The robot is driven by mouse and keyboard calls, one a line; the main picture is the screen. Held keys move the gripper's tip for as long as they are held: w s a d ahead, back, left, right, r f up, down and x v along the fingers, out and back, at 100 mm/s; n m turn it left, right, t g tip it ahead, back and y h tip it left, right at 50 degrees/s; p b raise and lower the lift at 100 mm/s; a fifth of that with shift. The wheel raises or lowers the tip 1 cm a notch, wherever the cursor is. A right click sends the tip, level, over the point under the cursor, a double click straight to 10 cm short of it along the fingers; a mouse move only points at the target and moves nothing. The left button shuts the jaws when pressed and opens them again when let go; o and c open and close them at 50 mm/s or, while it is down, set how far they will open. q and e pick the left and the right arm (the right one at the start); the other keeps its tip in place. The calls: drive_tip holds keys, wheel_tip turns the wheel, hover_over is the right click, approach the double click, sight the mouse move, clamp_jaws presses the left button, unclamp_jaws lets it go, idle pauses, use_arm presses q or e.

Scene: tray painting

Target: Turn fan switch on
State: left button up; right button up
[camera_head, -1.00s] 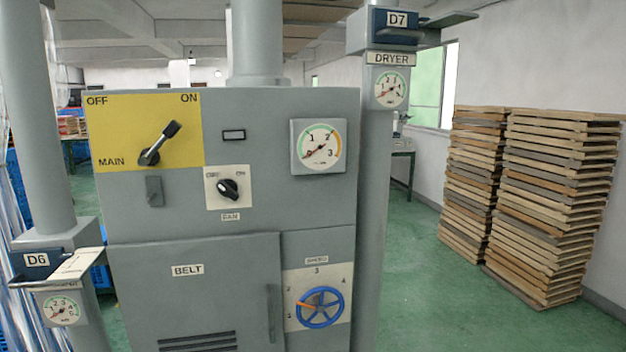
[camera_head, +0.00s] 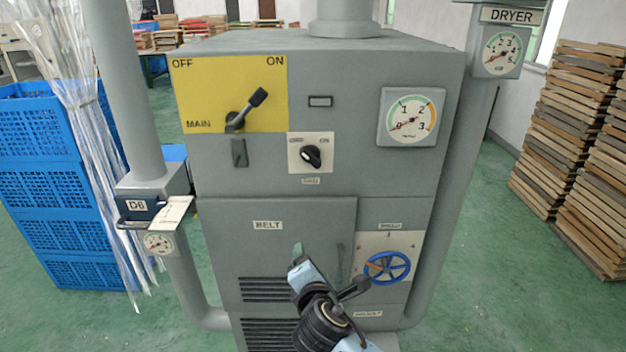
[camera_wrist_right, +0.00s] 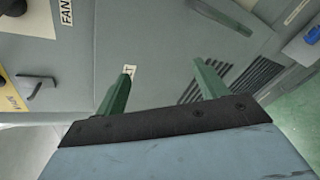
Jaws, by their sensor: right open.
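The fan switch (camera_head: 311,156) is a black rotary knob on a pale plate with a mark at each upper corner, on the front of the grey cabinet. Its handle lies slanted, upper left to lower right; I cannot read its setting surely. It also shows at the top left corner of the right wrist view (camera_wrist_right: 12,6), with the FAN label (camera_wrist_right: 67,12) beside it. My right gripper (camera_head: 298,250) is in front of the BELT door, below the knob and apart from it. In the wrist view its green fingers (camera_wrist_right: 160,88) are spread and empty. My left gripper is not in view.
The yellow MAIN panel (camera_head: 210,78) has a lever slanting towards ON. A grey latch (camera_head: 239,152) sits left of the fan plate. The BELT door (camera_head: 228,240), its handle (camera_head: 340,262) and the blue SPEED wheel (camera_head: 387,266) are near my gripper. Post D6 (camera_head: 128,90) stands left.

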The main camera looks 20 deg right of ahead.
sight(313, 159)
wheel_tip(313, 159, up, 19)
drive_tip(key=s+n+t+h+p, duration=0.2)
drive_tip(key=t, duration=0.1)
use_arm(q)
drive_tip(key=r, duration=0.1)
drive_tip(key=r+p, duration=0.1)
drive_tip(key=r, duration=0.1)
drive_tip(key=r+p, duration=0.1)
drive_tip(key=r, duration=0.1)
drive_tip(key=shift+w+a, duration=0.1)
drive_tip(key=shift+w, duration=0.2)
use_arm(e)
drive_tip(key=x, duration=1.3)
drive_tip(key=shift+w+a+r, duration=0.1)
drive_tip(key=shift+a+r, duration=0.05)
drive_tip(key=shift+r, duration=0.1)
drive_tip(key=c, duration=1)
